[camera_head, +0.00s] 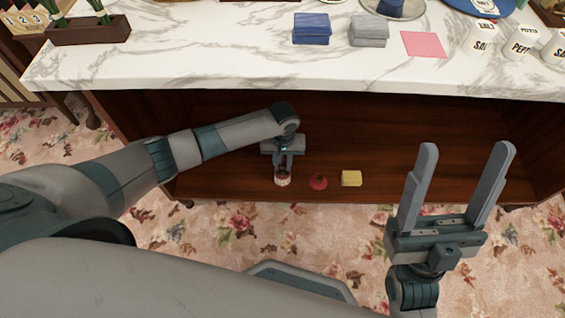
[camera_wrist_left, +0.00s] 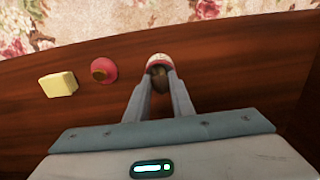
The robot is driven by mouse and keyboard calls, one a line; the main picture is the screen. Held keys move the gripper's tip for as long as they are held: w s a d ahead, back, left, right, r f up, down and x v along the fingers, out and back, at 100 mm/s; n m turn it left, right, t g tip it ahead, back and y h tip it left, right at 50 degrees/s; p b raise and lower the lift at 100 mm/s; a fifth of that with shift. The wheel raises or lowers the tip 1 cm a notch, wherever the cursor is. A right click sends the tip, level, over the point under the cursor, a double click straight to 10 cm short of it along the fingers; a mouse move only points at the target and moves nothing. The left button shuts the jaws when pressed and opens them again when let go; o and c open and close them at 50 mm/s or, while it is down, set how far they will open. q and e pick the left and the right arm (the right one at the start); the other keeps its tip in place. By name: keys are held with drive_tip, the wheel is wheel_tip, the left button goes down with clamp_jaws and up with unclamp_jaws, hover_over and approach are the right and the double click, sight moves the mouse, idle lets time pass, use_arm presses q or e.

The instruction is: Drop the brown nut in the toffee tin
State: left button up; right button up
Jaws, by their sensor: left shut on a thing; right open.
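My left gripper (camera_head: 284,168) reaches down over the low wooden shelf, its fingers shut on a small dark brown thing, which looks like the brown nut (camera_wrist_left: 159,72). The nut shows between the fingertips in the left wrist view and is mostly hidden in the head view. A small white and red tin (camera_head: 282,181), which looks like the toffee tin, stands right at the fingertips; it also shows in the left wrist view (camera_wrist_left: 158,58). I cannot tell whether the nut is inside its rim or just above it. My right gripper (camera_head: 465,160) is open and empty.
A red round object (camera_head: 318,183) and a yellow block (camera_head: 351,178) sit to the right of the tin on the wooden shelf (camera_head: 400,175). The marble top (camera_head: 220,50) overhangs behind, bearing blue and grey stacks, a pink square and white shakers.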

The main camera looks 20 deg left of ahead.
idle(0.5)
use_arm(q)
drive_tip(key=o, duration=1.1)
